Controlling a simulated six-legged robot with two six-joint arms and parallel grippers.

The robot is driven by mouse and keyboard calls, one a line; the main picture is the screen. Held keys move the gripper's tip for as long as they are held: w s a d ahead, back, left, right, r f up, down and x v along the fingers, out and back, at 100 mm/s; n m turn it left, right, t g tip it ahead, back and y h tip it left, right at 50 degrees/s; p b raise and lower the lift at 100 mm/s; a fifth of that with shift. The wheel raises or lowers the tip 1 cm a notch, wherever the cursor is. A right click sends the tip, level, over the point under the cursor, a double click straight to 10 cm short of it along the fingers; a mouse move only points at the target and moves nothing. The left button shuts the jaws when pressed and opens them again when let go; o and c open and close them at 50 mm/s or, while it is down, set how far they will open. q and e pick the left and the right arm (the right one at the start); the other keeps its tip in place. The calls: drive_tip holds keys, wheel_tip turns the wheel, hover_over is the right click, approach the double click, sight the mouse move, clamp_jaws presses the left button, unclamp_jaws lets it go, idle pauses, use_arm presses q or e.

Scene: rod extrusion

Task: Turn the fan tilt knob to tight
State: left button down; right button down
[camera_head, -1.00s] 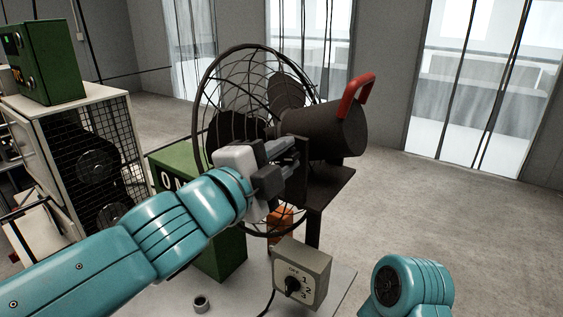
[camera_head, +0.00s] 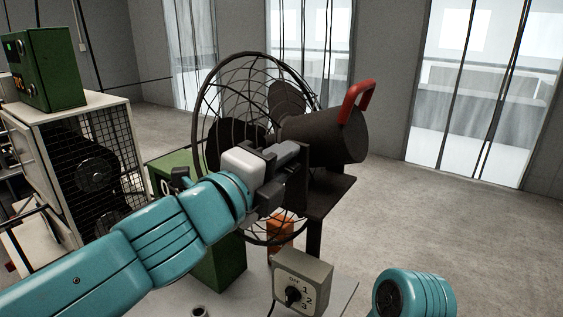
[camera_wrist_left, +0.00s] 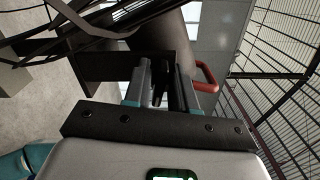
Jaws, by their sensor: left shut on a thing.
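The fan (camera_head: 325,137) stands on a bracket, with a round wire cage, a dark motor body and a red handle (camera_head: 355,100). My left gripper (camera_head: 288,152) is at the side of the motor mount. In the left wrist view its two fingers (camera_wrist_left: 160,85) are close together on a small dark part, the tilt knob, which is mostly hidden between them. The knob's marks cannot be seen. The red handle also shows beyond the fingers in the left wrist view (camera_wrist_left: 207,77). The right gripper is out of view.
A grey speed switch box (camera_head: 302,283) with a dial stands on the table below the fan. A green box (camera_head: 222,262) and an orange object (camera_head: 279,232) stand behind my left arm. A caged white machine (camera_head: 70,150) is at the left. Floor at the right is clear.

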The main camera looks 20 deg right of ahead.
use_arm(q)
drive_tip(key=c, duration=1.2)
unclamp_jaws()
drive_tip(key=shift+s, duration=0.1)
drive_tip(key=shift+a, duration=0.1)
drive_tip(key=p+v, duration=0.1)
drive_tip(key=v, duration=1.5)
drive_tip(key=shift+p, duration=0.4)
drive_tip(key=shift+s+f, duration=0.1)
